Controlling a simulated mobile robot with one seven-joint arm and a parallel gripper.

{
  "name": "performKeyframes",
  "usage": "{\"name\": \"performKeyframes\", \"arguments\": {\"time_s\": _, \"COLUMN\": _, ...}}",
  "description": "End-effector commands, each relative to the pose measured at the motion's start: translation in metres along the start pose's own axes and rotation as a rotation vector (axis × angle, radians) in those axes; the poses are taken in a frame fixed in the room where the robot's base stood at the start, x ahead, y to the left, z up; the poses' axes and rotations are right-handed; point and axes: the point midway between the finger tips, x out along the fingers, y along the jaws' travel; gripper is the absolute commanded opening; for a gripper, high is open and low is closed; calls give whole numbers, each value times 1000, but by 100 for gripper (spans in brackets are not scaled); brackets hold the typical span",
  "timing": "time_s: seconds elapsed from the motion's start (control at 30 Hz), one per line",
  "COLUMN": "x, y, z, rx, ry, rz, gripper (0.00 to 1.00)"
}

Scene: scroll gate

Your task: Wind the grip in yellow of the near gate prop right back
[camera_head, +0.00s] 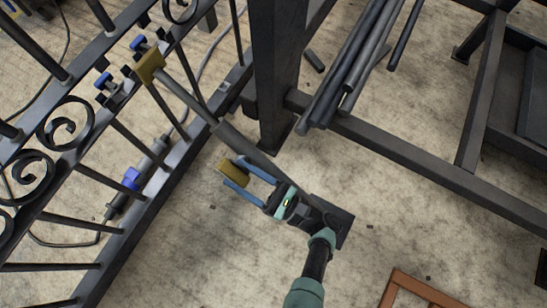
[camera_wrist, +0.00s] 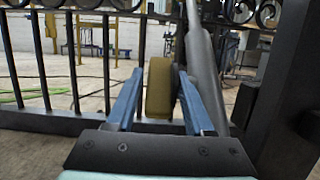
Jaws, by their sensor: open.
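The near gate prop (camera_head: 242,141) is a grey bar slanting from a yellow bracket (camera_head: 148,67) on the gate down to a dark foot plate (camera_head: 338,214) on the floor. Its yellow grip (camera_head: 233,170) is a short thick cylinder beside the bar's middle. In the wrist view the grip (camera_wrist: 159,90) stands between the two blue fingers, and the prop's bar (camera_wrist: 203,65) rises just right of it. My gripper (camera_head: 231,173) is open, with its fingertips on either side of the grip. Any touch between fingers and grip cannot be told. How the grip joins the bar is hidden.
The black scroll gate (camera_head: 125,135) stands at left, and a dark post (camera_head: 277,75) rises close behind the prop. Loose dark rods (camera_head: 360,65) lie across a metal frame at the upper right. A brown frame (camera_head: 415,285) lies at the lower right. Bare floor lies below my gripper.

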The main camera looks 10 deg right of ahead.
Motion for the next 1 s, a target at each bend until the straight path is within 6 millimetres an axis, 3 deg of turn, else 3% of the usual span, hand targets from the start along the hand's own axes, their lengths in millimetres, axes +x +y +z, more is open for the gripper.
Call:
{"name": "performKeyframes", "arguments": {"time_s": 0.2, "x": -50, "y": -3, "z": -1, "rx": -3, "ry": -2, "rz": -9, "gripper": 52}}
{"name": "performKeyframes", "arguments": {"time_s": 0.4, "x": -81, "y": -2, "z": -2, "rx": -2, "ry": 0, "rz": -5, "gripper": 52}}
{"name": "performKeyframes", "arguments": {"time_s": 0.6, "x": -92, "y": -1, "z": 0, "rx": -1, "ry": 0, "rz": -2, "gripper": 52}}
{"name": "performKeyframes", "arguments": {"time_s": 1.0, "x": -92, "y": 0, "z": 0, "rx": 0, "ry": 0, "rz": -1, "gripper": 52}}
